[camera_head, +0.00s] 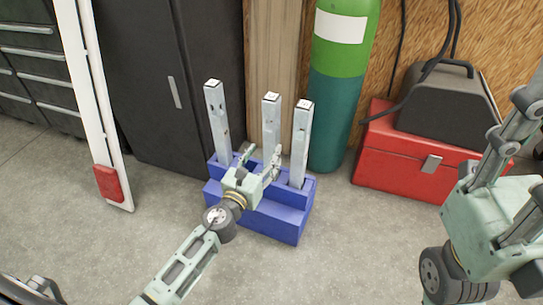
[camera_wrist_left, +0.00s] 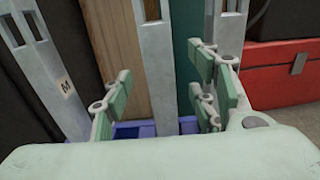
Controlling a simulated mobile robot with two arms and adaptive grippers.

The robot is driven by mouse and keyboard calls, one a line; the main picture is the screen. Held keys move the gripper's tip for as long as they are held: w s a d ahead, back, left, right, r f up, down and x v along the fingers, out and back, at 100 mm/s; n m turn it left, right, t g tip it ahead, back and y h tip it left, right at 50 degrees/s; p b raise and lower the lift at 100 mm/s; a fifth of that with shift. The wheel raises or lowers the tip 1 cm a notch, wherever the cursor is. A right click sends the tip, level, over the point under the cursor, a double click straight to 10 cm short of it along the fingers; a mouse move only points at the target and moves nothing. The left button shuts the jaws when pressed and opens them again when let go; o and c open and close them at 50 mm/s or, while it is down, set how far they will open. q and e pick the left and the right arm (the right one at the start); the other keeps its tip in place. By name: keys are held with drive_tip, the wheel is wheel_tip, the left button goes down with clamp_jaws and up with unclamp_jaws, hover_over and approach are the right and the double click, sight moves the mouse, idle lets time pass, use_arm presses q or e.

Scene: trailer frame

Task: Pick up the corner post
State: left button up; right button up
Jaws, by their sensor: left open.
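Three grey metal corner posts stand upright in a blue stepped holder (camera_head: 270,222): a left post (camera_head: 218,122), a middle post (camera_head: 271,124) and a right post (camera_head: 301,145). My left gripper (camera_head: 262,156) is open, low in front of the middle post. In the left wrist view the middle post (camera_wrist_left: 155,60) shows between the spread fingers of the left gripper (camera_wrist_left: 162,75), with no clear contact. The left post (camera_wrist_left: 42,70) there carries an "M" label. The right post (camera_wrist_left: 231,25) is partly hidden by a finger. My right gripper (camera_head: 500,195) is at the right edge, partly cut off.
A green gas cylinder (camera_head: 335,110) stands behind the right post. A red toolbox (camera_head: 400,155) with a dark case (camera_head: 445,100) on top is to the right. A dark cabinet (camera_head: 150,80) and a leaning white bar (camera_head: 90,90) are to the left. The floor in front is clear.

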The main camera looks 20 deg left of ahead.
sight(269, 145)
use_arm(q)
drive_tip(key=w, duration=0.4)
drive_tip(key=w+b, duration=0.1)
drive_tip(key=w, duration=0.1)
drive_tip(key=shift+w+d, duration=0.3)
drive_tip(key=shift+c, duration=0.5)
clamp_jaws()
drive_tip(key=shift+r, duration=0.15)
